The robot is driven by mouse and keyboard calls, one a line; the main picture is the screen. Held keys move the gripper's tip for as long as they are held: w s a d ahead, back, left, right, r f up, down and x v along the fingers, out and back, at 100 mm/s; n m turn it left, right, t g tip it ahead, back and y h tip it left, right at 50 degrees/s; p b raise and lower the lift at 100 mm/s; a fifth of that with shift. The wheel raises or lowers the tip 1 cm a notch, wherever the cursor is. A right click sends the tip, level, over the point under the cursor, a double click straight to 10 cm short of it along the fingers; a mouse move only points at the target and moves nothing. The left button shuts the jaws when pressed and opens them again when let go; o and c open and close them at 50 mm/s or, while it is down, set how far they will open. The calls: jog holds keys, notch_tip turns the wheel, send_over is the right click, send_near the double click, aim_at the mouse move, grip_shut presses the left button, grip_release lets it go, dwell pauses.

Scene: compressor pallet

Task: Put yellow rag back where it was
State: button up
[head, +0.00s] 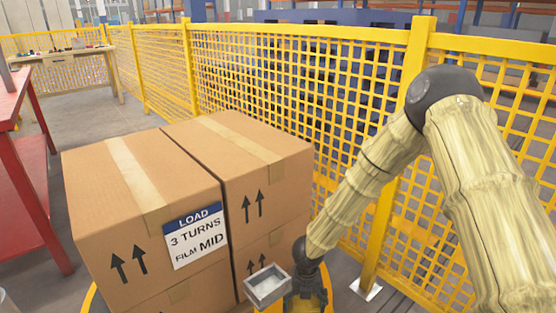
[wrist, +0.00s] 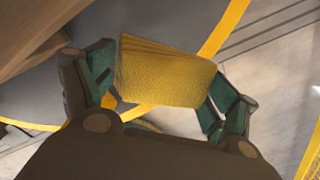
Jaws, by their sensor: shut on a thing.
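The yellow rag (wrist: 166,72) shows in the wrist view as a folded, textured yellow block. My gripper (wrist: 163,90) is shut on it, with one green-padded finger at each side. The rag is held clear of the grey floor seen beyond it. In the head view my gripper (head: 305,288) is low at the bottom edge, just right of the cartons. The rag cannot be made out there.
Large brown cartons (head: 140,215) with a load label (head: 195,236) stand left of my gripper. A small grey open box shape (head: 267,285) shows beside my wrist. Yellow mesh fence (head: 290,80) runs behind and right. A red table (head: 15,150) stands left, a workbench (head: 70,54) far left.

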notch_tip(320, 180, up, 12)
jog(key=s+d+n+p, duration=0.1)
jog(key=d+n+p, duration=0.1)
jog(key=n+p, duration=0.75)
notch_tip(320, 180, up, 10)
jog(key=n+p, duration=0.9)
send_over(312, 305)
jog(key=s+d, duration=0.1)
jog(key=d, duration=0.1)
jog(key=s+d+r+n+p, duration=0.1)
jog(key=r+n+p, duration=0.8)
jog(key=s+d+r+n+p, duration=0.1)
jog(key=d+r+n+p, duration=0.1)
jog(key=r+n+p, duration=0.7)
jog(key=shift+s+d+r+n, duration=0.25)
jog(key=shift+s+r+n, duration=0.1)
jog(key=shift+r, duration=0.45)
